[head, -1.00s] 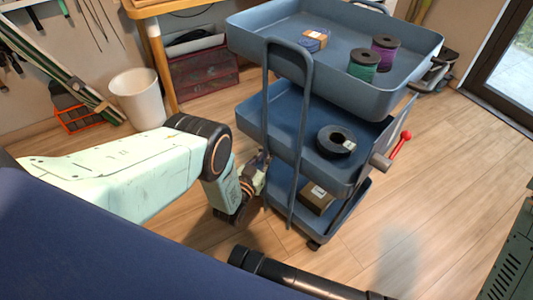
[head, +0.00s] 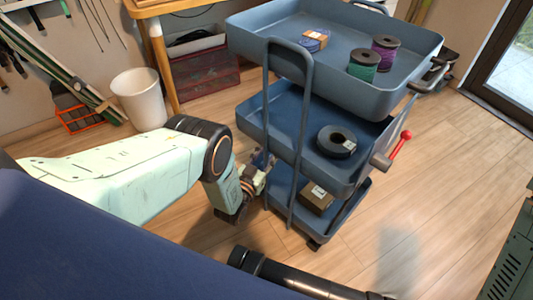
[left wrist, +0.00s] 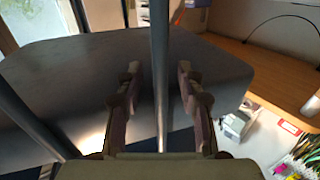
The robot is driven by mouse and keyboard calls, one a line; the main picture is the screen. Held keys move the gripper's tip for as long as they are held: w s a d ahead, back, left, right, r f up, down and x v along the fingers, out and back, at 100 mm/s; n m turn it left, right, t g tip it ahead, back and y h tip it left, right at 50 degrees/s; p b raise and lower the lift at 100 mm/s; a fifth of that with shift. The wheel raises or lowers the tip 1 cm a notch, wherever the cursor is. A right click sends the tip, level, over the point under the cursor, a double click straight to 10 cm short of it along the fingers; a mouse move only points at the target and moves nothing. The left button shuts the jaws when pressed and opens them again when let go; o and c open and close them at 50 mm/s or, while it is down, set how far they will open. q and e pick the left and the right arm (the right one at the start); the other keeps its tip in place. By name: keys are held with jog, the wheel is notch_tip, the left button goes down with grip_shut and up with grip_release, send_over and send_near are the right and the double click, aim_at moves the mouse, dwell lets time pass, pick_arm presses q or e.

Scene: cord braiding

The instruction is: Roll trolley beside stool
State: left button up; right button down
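The blue-grey three-tier trolley (head: 300,85) stands in the middle of the head view. Its tall looped handle (head: 267,105) is on the near left side. My left gripper (head: 262,163) is low beside the handle. In the left wrist view a vertical handle bar (left wrist: 160,100) runs between the two fingers of this gripper (left wrist: 158,70). Gaps show on both sides of the bar, so the gripper is open around it. My right gripper is out of view. I see no stool in either view.
The trolley carries a green spool (head: 363,65), a purple spool (head: 385,48), a black spool (head: 336,141) and a box (head: 316,197). A white bin (head: 139,97) and wooden table (head: 160,55) stand behind left. Wooden floor (head: 450,170) is open to the right.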

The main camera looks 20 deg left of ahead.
pick_arm(q)
jog(key=s+a, duration=0.1)
jog(key=s, duration=1.1)
